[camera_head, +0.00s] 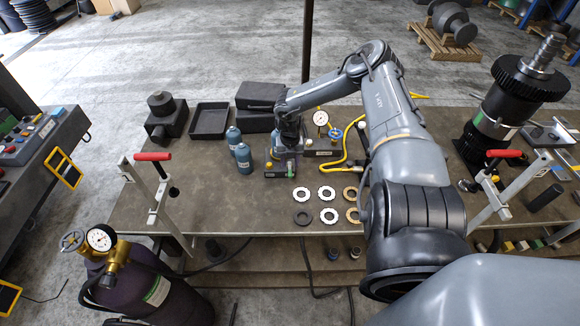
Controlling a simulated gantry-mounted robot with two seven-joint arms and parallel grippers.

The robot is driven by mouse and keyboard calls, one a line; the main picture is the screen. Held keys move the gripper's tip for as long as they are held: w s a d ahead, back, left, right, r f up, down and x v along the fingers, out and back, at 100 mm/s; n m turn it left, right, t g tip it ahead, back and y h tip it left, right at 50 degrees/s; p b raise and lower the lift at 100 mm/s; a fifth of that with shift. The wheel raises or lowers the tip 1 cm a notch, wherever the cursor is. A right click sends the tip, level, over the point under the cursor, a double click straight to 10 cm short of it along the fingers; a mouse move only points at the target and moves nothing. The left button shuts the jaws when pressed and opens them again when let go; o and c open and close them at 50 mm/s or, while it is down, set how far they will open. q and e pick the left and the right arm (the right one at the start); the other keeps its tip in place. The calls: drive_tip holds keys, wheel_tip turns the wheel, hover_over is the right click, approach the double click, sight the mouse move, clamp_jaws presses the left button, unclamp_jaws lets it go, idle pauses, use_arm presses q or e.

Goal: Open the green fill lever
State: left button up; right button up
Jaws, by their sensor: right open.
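A small grey-blue fixture (281,171) stands near the middle of the bench, with small green and yellow parts on it. A narrow green part (291,167), which seems to be the fill lever, is on its right side; its exact position is too small to tell. My right arm reaches over from the right and bends down. My right gripper (289,143) is open, just above and behind the fixture. Its fingertips are small and partly hidden, and I cannot tell whether they touch the lever. My left gripper is not in view.
Blue bottles (243,158) stand close left of the fixture. Several rings (328,193) lie to its front right. A pressure gauge (320,118) and yellow hose (350,150) are to the right. Black boxes and a tray (209,135) stand behind.

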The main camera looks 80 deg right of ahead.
sight(290, 171)
wheel_tip(290, 171, up, 6)
idle(0.4)
drive_tip(key=shift+s, duration=0.1)
